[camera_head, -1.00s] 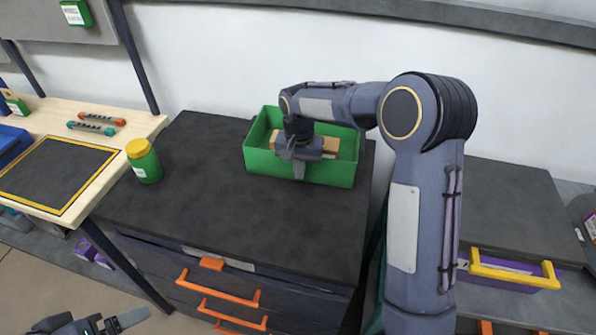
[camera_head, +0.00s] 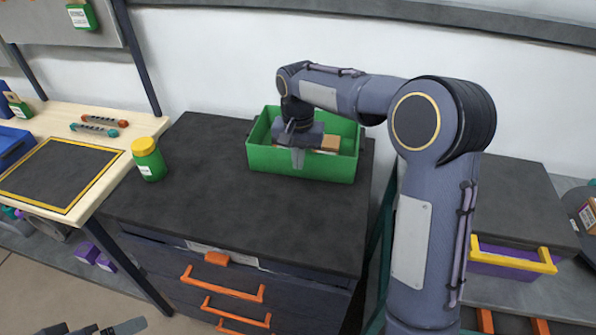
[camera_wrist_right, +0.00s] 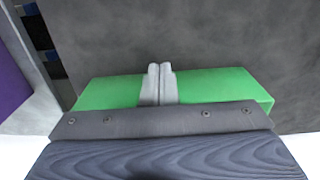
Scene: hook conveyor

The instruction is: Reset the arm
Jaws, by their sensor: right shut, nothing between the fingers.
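My right gripper (camera_head: 298,158) is at the front wall of a green box (camera_head: 305,166) on the dark cabinet top. Its fingers are shut and empty, pointing down. In the right wrist view the closed fingertips (camera_wrist_right: 158,72) overlap the green box's wall (camera_wrist_right: 215,87), with dark worktop beyond. A brown block (camera_head: 326,143) lies in the box, partly hidden by my gripper. My left gripper (camera_head: 125,326) shows only in part at the bottom left edge, and its opening cannot be judged.
A green jar with a yellow lid (camera_head: 148,158) stands at the left of the dark top (camera_head: 235,215), which is clear in the middle. A wooden table (camera_head: 95,118) is on the left. A purple drawer with a yellow handle (camera_head: 512,262) is on the right.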

